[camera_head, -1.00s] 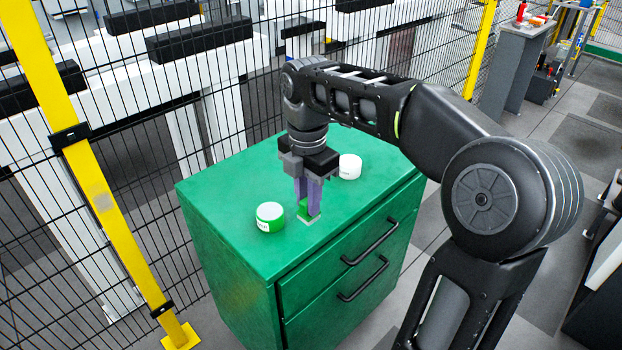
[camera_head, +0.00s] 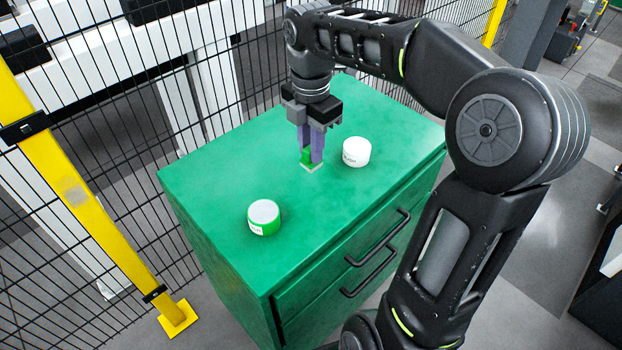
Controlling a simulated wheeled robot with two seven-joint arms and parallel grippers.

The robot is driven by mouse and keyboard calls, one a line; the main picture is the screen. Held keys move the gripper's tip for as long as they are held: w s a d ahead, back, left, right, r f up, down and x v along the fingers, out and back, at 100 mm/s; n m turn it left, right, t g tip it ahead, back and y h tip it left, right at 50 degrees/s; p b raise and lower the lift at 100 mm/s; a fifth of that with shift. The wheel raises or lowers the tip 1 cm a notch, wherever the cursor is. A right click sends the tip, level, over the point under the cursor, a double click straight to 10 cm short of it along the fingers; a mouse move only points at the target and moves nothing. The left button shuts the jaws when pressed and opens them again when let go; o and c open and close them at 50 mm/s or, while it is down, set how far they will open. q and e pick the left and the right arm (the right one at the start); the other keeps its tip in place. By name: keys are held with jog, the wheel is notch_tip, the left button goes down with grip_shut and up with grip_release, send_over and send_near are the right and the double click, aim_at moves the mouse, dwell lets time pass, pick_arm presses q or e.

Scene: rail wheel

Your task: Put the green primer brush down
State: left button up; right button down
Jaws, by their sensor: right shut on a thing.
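My right gripper (camera_head: 311,156) is over the green cabinet top (camera_head: 225,185), with its purple fingers pointing down. It is shut on the green primer brush (camera_head: 306,157). Only a small green part and a pale lower end of the brush show between and below the fingers; the rest is hidden. The brush's lower end is at or just above the cabinet top; I cannot tell whether it touches. My left gripper is not in view.
A white jar (camera_head: 356,152) stands just right of the gripper. A white-lidded jar with a green band (camera_head: 264,217) stands nearer the front left. The cabinet top between them is clear. A black mesh fence with a yellow post (camera_head: 85,210) runs behind and left.

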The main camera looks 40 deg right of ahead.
jog(key=shift+f, duration=1.65)
jog(key=shift+f, duration=2.3)
jog(key=c, duration=1.3)
grip_release()
